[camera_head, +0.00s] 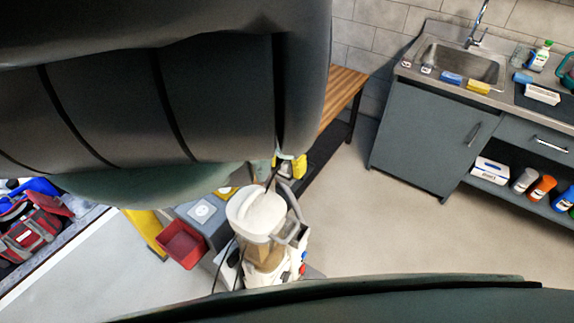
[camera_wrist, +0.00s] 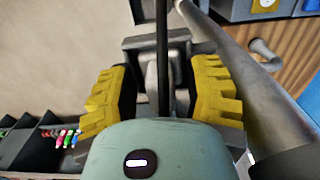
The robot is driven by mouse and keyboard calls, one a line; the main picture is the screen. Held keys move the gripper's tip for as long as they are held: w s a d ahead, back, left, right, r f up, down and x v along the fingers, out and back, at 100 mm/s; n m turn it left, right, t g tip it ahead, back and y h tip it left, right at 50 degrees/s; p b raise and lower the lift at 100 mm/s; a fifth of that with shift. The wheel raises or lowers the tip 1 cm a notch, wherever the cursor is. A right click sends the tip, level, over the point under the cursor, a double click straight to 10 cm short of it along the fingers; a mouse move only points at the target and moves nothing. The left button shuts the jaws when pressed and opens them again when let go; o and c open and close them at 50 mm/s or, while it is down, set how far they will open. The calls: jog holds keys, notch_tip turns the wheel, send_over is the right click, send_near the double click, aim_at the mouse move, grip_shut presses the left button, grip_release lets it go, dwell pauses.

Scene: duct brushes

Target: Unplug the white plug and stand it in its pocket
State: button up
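My gripper (camera_wrist: 160,80) has two yellow ridged pads, set well apart with a gap between them. In the wrist view a grey blocky piece (camera_wrist: 152,75) shows in that gap, behind a straight dark bar or cable (camera_wrist: 163,45); I cannot tell whether anything touches the pads. In the head view my gripper (camera_head: 291,166) is partly hidden behind my arm, above and behind the white-lidded machine (camera_head: 257,213). I cannot clearly make out the white plug or its pocket in either view. Dark cables (camera_head: 222,262) run down beside the machine.
A wooden-topped bench (camera_head: 340,95) stands behind my gripper. A red bin (camera_head: 181,245) and grey boxes stand left of the machine. A sink counter (camera_head: 440,115) is at the right, with clear floor (camera_head: 385,230) before it. A tool bag (camera_head: 35,235) lies far left.

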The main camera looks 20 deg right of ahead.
jog(key=shift+o, duration=1)
jog(key=shift+r, duration=0.15)
jog(key=shift+d+r, duration=0.1)
jog(key=shift+r, duration=3.45)
notch_tip(320, 180, up, 5)
jog(key=p, duration=0.5)
jog(key=shift+r, duration=0.1)
